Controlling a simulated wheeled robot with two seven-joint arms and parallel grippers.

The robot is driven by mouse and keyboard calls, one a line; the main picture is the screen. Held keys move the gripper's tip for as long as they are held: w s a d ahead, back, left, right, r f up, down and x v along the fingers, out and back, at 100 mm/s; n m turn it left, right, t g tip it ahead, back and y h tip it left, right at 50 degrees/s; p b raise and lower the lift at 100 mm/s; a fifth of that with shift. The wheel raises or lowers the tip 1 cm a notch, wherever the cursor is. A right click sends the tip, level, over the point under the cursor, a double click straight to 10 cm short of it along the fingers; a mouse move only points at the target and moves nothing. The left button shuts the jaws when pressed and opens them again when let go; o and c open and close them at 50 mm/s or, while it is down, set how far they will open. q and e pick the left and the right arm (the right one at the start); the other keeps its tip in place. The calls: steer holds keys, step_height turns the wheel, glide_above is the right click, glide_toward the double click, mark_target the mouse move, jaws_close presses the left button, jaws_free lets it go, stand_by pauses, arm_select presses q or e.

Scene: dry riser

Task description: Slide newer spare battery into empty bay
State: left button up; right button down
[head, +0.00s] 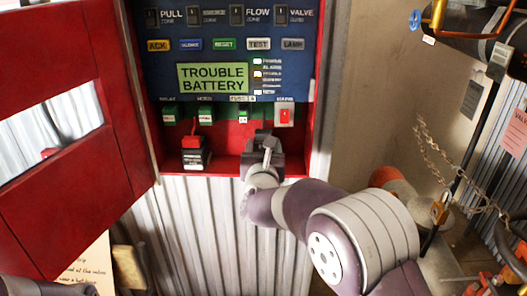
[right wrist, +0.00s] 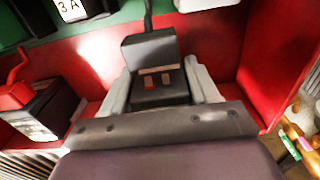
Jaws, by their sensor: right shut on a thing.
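My right gripper (head: 262,165) is at the bottom shelf of the open red cabinet (head: 222,166), at the right part of the bay. It is shut on a dark grey battery (right wrist: 152,62), which shows between the two pale fingers in the right wrist view; there the gripper (right wrist: 160,95) fills the lower middle. The held battery (head: 277,158) is partly hidden by the gripper in the head view. Whether it rests on the shelf floor, I cannot tell. Another black battery with a red top (head: 194,155) stands at the left on the shelf. My left gripper is not in view.
A blue panel with a green display (head: 213,78) reading TROUBLE BATTERY is above the shelf. A green strip (head: 225,112) with small modules lies between. The red cabinet door (head: 75,180) hangs open at left. Pipes and a chain (head: 435,150) are at right.

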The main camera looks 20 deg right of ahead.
steer(key=shift+w+d+r+b, duration=0.15)
steer(key=shift+w+b, duration=0.15)
steer(key=shift+w, duration=0.15)
steer(key=shift+c, duration=1)
jaws_free()
steer(key=shift+f, duration=0.2)
steer(key=shift+s, duration=0.3)
steer(key=v, duration=1.2)
steer(key=shift+r+b, duration=0.2)
steer(key=shift+b, duration=0.25)
